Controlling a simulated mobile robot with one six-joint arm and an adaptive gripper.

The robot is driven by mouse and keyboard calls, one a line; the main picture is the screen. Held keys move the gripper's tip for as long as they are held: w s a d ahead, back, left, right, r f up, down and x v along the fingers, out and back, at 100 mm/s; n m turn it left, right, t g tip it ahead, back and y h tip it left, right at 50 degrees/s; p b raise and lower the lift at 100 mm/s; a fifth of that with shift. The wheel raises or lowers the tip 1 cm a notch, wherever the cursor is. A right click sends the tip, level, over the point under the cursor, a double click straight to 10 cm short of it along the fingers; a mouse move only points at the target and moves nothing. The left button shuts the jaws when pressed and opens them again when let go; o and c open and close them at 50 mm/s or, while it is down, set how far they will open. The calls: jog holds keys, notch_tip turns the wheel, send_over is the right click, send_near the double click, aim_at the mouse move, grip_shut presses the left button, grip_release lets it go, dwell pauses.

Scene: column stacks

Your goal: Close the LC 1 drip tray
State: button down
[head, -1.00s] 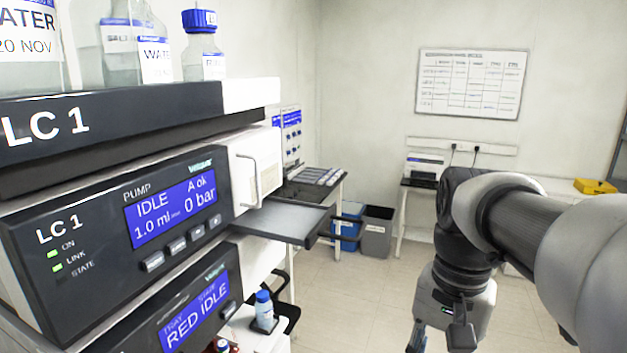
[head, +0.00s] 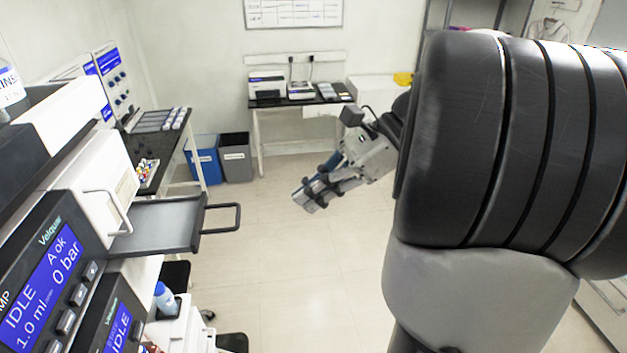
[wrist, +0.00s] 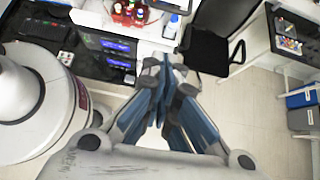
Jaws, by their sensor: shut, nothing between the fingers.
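The LC 1 drip tray (head: 160,222) is a flat dark grey tray pulled out to the right from the side of the instrument stack in the head view. A black loop handle (head: 222,217) stands at its outer end. My gripper (head: 308,196) is to the right of the handle, clear of it, over open floor in the picture. In the wrist view my gripper (wrist: 163,66) has its blue-padded fingers together, with nothing held. I cannot make out the drip tray in the wrist view.
The white pump module (head: 92,185) has a wire handle above the tray. Below the tray stands a white bottle with a blue cap (head: 165,297). A black chair (wrist: 208,48) shows in the wrist view. Blue (head: 203,160) and grey (head: 236,158) bins stand behind. The middle floor is clear.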

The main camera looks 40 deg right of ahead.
jog(key=w+a+f, duration=0.2)
jog(key=w+a, duration=0.2)
jog(key=a, duration=0.3)
jog(key=shift+f, duration=0.25)
jog(key=shift+w, duration=0.15)
jog(key=p, duration=0.4)
send_near(168, 224)
jog(key=x, duration=0.9)
